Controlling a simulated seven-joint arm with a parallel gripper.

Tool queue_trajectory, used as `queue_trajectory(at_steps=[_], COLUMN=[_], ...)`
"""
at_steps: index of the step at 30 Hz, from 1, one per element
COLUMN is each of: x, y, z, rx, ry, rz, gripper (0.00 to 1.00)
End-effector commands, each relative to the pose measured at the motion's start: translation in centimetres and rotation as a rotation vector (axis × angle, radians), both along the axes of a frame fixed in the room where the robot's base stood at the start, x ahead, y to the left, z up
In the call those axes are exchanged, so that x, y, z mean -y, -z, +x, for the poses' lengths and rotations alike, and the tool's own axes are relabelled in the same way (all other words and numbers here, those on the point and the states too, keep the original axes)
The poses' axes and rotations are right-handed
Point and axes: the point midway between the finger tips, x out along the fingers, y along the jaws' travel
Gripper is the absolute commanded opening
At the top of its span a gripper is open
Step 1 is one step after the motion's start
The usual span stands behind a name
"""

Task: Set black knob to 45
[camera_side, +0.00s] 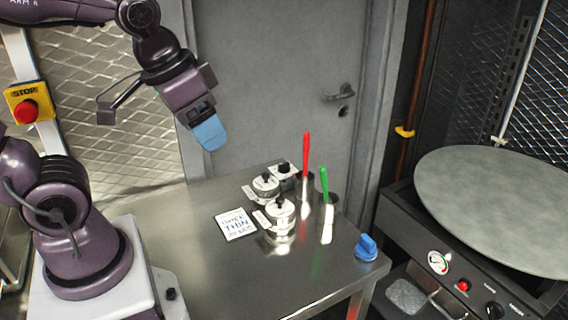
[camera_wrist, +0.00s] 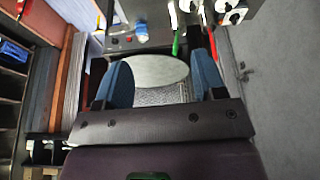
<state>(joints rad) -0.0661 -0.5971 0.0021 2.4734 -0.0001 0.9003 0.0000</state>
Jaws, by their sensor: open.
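A black knob (camera_side: 495,310) sits on the front panel of the tandoor at the lower right of the side view, right of a red button (camera_side: 463,286) and a round gauge (camera_side: 438,262). Its setting is too small to read. My gripper (camera_side: 208,138) hangs high over the left back of the steel table, far from this knob and touching nothing. In the wrist view its two blue fingers (camera_wrist: 162,65) stand wide apart with nothing between them. The tandoor panel (camera_wrist: 122,43) shows small beyond the fingers, too small to read.
A large grey disc (camera_side: 500,205) covers the tandoor.

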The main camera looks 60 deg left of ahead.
Motion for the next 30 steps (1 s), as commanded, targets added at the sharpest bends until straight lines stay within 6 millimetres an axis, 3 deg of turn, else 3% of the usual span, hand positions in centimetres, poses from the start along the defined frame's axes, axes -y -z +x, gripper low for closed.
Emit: queue_trajectory(at_steps=[8, 14, 21, 27, 30], x=[-5.1, -10.3, -17.7, -23.8, -25.9], y=[1.6, 4.5, 10.8, 17.3, 19.0], z=[8.4, 14.9, 21.2, 24.9, 26.4], rx=[-0.181, -0.272, -0.353, -0.379, -0.359], ry=[-0.203, -0.424, -0.744, -1.055, -1.206], rz=[-0.047, -0.099, -0.163, -0.21, -0.232], gripper=[0.64, 0.64, 0.64, 0.64, 0.64])
